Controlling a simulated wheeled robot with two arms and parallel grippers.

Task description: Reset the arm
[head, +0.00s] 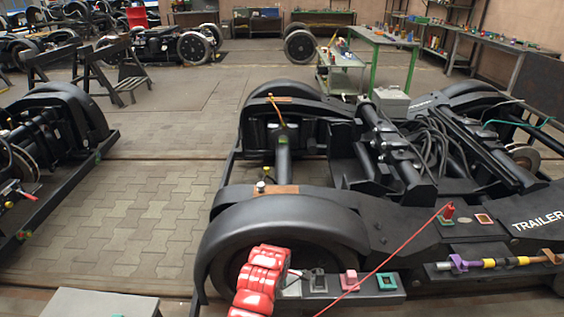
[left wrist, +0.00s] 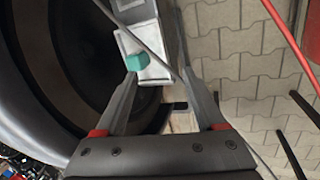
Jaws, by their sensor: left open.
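My left arm, in red padded covers, reaches up in the head view beside the near wheel guard of the black bogie (head: 290,218) marked TRAILER. Its jaws cannot be clearly made out there. In the left wrist view my left gripper (left wrist: 158,80) is open, with nothing between its fingers. A teal block (left wrist: 137,61) on a pale plate lies just beyond the left fingertip; I cannot tell if they touch. A thin grey line crosses between the fingers. My right gripper is in neither view.
A dark socket (head: 318,281), a pink socket (head: 348,281) and a green socket (head: 387,281) sit on the bogie's near side. A red cable runs from a red plug (head: 447,213) down past them. Paved floor (head: 150,215) is clear at left.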

